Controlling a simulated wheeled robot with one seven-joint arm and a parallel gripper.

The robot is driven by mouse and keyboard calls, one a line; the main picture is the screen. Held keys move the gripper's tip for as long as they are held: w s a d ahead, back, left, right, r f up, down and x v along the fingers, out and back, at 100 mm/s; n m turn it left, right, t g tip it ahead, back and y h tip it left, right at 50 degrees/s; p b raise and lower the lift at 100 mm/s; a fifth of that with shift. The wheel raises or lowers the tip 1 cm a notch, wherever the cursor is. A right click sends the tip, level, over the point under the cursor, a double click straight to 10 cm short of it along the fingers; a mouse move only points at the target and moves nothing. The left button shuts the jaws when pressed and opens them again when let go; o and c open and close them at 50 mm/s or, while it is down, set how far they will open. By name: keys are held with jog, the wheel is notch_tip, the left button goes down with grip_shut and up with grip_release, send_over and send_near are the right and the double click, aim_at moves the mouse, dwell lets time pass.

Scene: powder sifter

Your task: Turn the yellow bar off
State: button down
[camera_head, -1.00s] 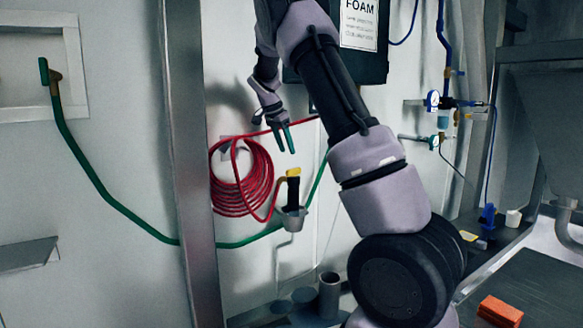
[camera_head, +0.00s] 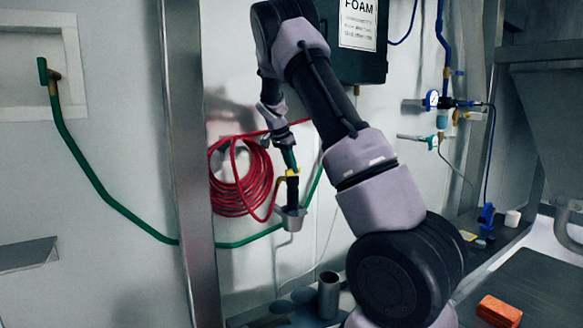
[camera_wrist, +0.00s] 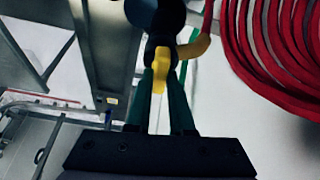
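The yellow bar (camera_head: 292,172) sits on top of a dark nozzle fitting (camera_head: 292,190) that stands in a grey cup-shaped holder (camera_head: 292,217) on the wall. My gripper (camera_head: 289,160) has its green fingers pointing down at the bar from above. In the wrist view the yellow bar (camera_wrist: 159,72) lies between the two green fingers of my gripper (camera_wrist: 161,80). The fingers stand apart with the bar in the gap. I cannot tell whether either finger touches it. A curved yellow-brown pipe piece (camera_wrist: 194,47) joins the fitting at the right.
A coiled red hose (camera_head: 240,180) hangs on the wall just left of the fitting. A green hose (camera_head: 115,205) runs along the wall behind a metal post (camera_head: 185,150). A metal cylinder (camera_head: 328,295) stands below. An orange block (camera_head: 499,311) lies at the lower right.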

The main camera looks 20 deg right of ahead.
jog(key=shift+s+d+n+t, duration=0.15)
jog(key=shift+n+t, duration=0.15)
jog(key=shift+n, duration=0.7)
jog(key=shift+n+t+y, duration=0.3)
jog(key=shift+n, duration=0.6)
jog(key=c, duration=0.8)
grip_release()
jog(key=shift+r, duration=0.1)
jog(key=v, duration=1)
jog(key=shift+r, duration=0.35)
jog(key=shift+s+a, duration=0.1)
jog(key=shift+a, duration=0.1)
